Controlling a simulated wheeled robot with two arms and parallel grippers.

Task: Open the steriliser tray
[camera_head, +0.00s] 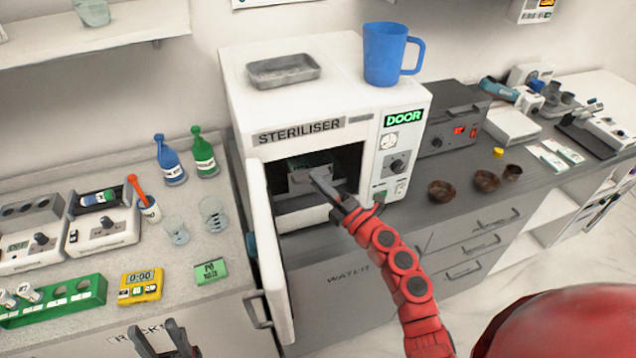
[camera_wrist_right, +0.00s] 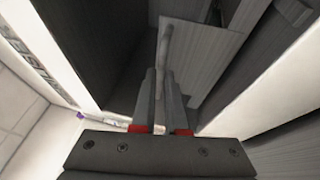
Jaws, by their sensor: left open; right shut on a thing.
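The white steriliser (camera_head: 290,98) stands on the counter with its door (camera_head: 268,250) swung open to the left. Inside its dark chamber is a grey tray (camera_head: 298,184), partly hidden by my right gripper. My right gripper (camera_head: 320,177) reaches into the opening from the right and is shut on the tray's handle. In the right wrist view the handle (camera_wrist_right: 164,45) is a pale bar between the fingers (camera_wrist_right: 162,78), in front of the tray's grey front panel (camera_wrist_right: 200,48). My left gripper (camera_head: 164,338) is open and empty at the bottom, low in front of the counter.
A metal dish (camera_head: 283,70) and a blue mug (camera_head: 386,55) stand on the steriliser. A grey unit (camera_head: 452,125) and brown bowls (camera_head: 441,190) are to its right. Bottles, glasses (camera_head: 213,213) and a yellow timer (camera_head: 140,288) occupy the left counter.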

